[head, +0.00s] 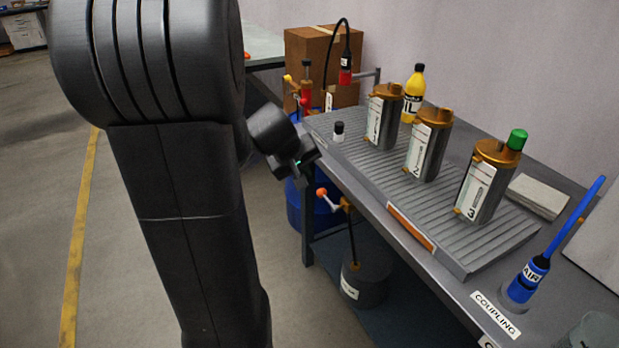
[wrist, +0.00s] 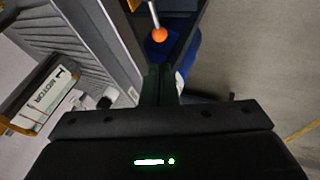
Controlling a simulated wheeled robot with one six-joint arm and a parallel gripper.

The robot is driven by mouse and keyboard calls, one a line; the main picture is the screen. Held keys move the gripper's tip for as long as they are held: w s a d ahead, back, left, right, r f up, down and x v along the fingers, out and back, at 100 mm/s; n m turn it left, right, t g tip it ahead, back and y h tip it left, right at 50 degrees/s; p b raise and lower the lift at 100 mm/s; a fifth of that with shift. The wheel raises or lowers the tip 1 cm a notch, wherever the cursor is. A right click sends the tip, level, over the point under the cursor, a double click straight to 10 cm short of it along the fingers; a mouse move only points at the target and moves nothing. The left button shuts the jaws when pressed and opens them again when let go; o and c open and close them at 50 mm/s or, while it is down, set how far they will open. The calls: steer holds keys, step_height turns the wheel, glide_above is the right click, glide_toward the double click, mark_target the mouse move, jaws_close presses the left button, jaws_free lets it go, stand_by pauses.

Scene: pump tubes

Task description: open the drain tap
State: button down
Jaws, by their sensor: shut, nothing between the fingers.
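The drain tap (head: 347,204) is a brass fitting below the front edge of the bench. Its lever ends in an orange ball knob (head: 322,193) that points left, out from the bench; the knob also shows in the wrist view (wrist: 160,34) near the top middle. A dark hose runs down from the tap to a black container (head: 365,280). My gripper (head: 308,163) is above and a little left of the knob in the head view, apart from it. In the wrist view the fingers (wrist: 160,84) are together and empty, below the knob.
A ribbed grey tray (head: 395,185) on the bench holds several motors, including motor 3 (head: 484,185). A yellow bottle (head: 414,92) stands behind. A blue drum (head: 312,213) stands under the bench. Floor at left is clear.

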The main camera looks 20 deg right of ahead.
mark_target(320, 191)
steer(key=b+x, duration=0.3)
steer(key=x, duration=0.9)
steer(key=shift+w+d+f, duration=0.15)
steer(key=shift+f, duration=0.15)
